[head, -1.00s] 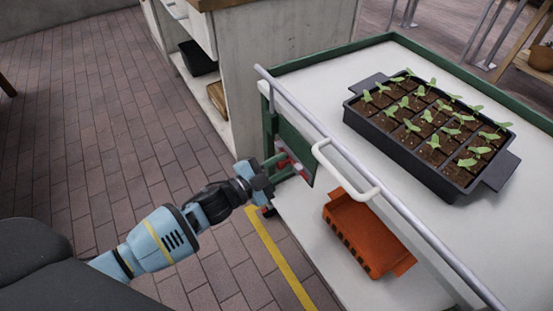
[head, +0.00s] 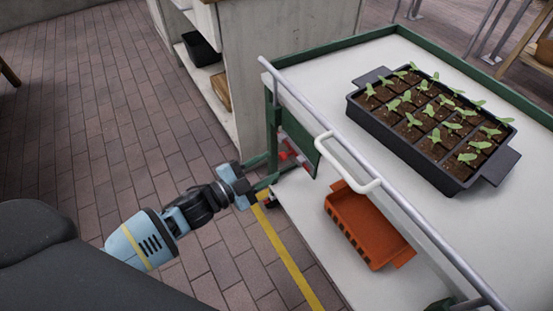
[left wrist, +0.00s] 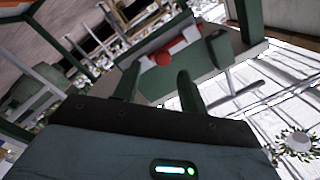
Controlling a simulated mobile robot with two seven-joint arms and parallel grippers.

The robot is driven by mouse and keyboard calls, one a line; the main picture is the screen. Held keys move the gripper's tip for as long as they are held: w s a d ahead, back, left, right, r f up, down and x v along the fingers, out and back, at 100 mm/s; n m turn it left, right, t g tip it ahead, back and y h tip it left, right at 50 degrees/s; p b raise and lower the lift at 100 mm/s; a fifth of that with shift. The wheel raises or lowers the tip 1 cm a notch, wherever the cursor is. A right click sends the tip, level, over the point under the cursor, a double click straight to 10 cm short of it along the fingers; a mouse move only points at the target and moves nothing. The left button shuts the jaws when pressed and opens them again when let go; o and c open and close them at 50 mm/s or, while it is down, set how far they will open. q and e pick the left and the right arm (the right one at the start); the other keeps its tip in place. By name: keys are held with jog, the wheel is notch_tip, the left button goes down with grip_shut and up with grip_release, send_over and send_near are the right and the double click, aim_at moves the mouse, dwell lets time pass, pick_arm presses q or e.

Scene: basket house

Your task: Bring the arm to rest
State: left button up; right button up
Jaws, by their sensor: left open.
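My left gripper (head: 264,172) is near the left end of the cart in the head view. Its two green fingers are spread apart with nothing between them. They point at a red part (head: 287,158) beside a green panel (head: 301,145) on the cart's end, with a small gap that is hard to judge. In the left wrist view the fingers (left wrist: 156,88) are also apart, and the red part (left wrist: 178,50) lies beyond them. My right gripper does not show.
The cart (head: 430,60) has a black seedling tray (head: 430,150) on its white top and an orange crate (head: 365,228) on its lower shelf. A white handle (head: 345,165) sticks out from its rail. A cabinet (head: 250,70) stands behind. The brick floor at left is clear.

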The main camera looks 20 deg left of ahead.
pick_arm(q)
jog(key=shift+v, duration=0.8)
